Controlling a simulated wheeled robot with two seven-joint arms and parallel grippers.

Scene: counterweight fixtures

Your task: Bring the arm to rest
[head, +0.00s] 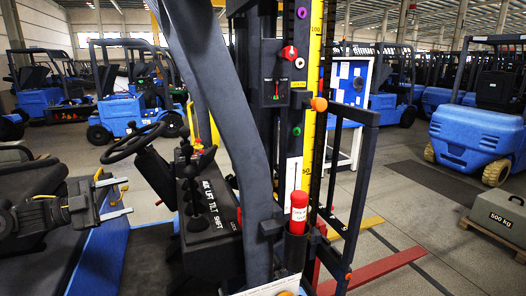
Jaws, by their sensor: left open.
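My left gripper (127,197) comes in from the left in the head view. Its two pale fingers are spread apart with nothing between them. It is over the dark floor of a forklift, left of a black lever console (208,208) marked with lift, tilt and shift lettering. Black-knobbed levers (192,172) stand on the console, apart from the fingers. A black steering wheel (133,143) is above and beyond the gripper. My right gripper is not in view. I cannot tell from the picture which arm the task means.
A dark post (225,90) and the mast with a yellow scale (309,110) rise right of the console. A red-capped tube (298,212) sits by the mast. A 500 kg block (499,215) stands at right. Several blue forklifts (478,130) are parked behind.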

